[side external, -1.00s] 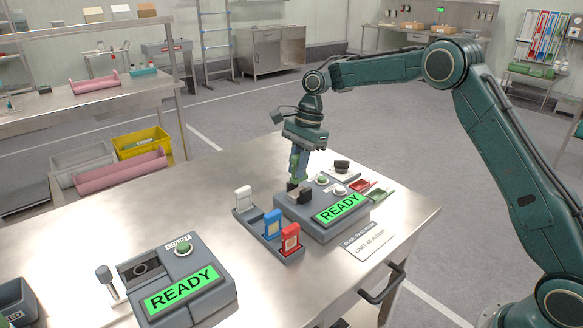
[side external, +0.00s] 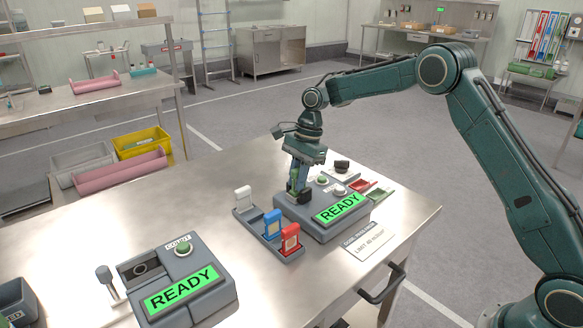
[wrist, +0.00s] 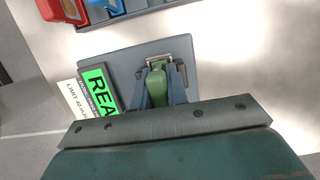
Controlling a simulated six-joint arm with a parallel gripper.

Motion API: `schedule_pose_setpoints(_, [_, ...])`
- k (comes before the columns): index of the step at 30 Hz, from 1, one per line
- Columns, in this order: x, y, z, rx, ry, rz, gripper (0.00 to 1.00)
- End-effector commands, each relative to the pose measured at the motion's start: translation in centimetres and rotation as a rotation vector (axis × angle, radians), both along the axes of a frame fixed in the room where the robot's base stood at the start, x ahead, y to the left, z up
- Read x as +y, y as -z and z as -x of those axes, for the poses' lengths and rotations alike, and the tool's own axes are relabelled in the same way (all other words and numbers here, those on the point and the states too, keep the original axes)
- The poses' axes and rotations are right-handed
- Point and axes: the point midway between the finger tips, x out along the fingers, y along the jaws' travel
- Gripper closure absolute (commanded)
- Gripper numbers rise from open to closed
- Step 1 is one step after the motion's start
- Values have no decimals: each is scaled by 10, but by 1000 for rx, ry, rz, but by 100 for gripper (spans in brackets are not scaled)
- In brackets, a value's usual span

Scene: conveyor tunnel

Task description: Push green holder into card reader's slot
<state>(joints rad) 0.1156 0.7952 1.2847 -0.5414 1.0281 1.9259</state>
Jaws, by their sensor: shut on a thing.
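My gripper (side external: 296,190) points down over the left part of the grey card reader (side external: 322,230), whose green screen reads READY. In the wrist view my gripper (wrist: 159,96) is shut on the green holder (wrist: 158,84), which sits between the two blue-grey fingers. The holder's far end is at the pale metal-edged slot (wrist: 160,61) of the reader. How deep it sits in the slot is hard to tell. In the side view my fingers and the dark slot block mostly hide the holder.
A grey rack (side external: 246,222) beside the reader holds a white, a blue (side external: 272,224) and a red holder (side external: 290,240). A second READY device (side external: 215,305) stands at the front left. Bare table lies left of the rack.

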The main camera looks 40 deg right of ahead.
Motion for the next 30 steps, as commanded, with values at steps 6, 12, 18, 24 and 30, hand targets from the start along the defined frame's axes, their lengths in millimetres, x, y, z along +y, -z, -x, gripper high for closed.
schedule_pose_setpoints(6, [0, 11, 0, 0, 0, 1, 100])
schedule_pose_setpoints(12, [0, 12, 0, 0, 1, 0, 100])
schedule_pose_setpoints(18, [0, 12, 0, 0, 1, 0, 66])
schedule_pose_setpoints(24, [-1, 7, 0, 0, 0, 0, 66])
schedule_pose_setpoints(30, [-8, -15, -1, -7, 1, 2, 66])
